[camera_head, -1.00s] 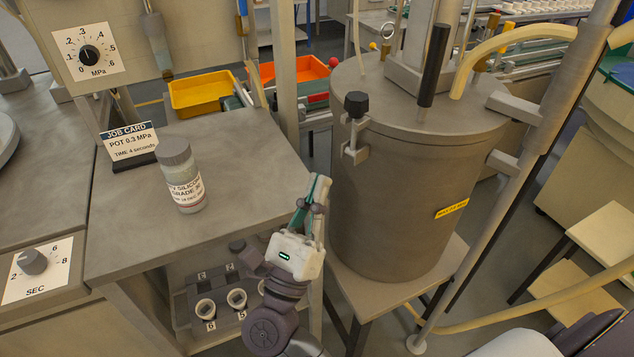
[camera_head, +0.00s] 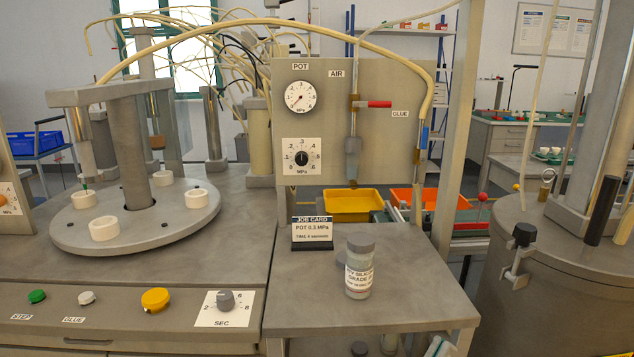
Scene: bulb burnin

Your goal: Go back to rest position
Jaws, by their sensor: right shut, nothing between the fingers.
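My left gripper is not in view. A grey-lidded labelled bottle (camera_head: 360,268) stands upright on the grey side table (camera_head: 410,290), apart from my right gripper. The job card (camera_head: 312,231) stands behind it and reads pot 0.3 MPa, time 4 seconds.
A rotary table (camera_head: 135,222) with several white cups is at left. The panel with the pressure dial (camera_head: 302,157) rises behind the side table. The large metal pot (camera_head: 560,270) stands at right. A yellow bin (camera_head: 350,205) and an orange bin (camera_head: 415,197) lie behind.

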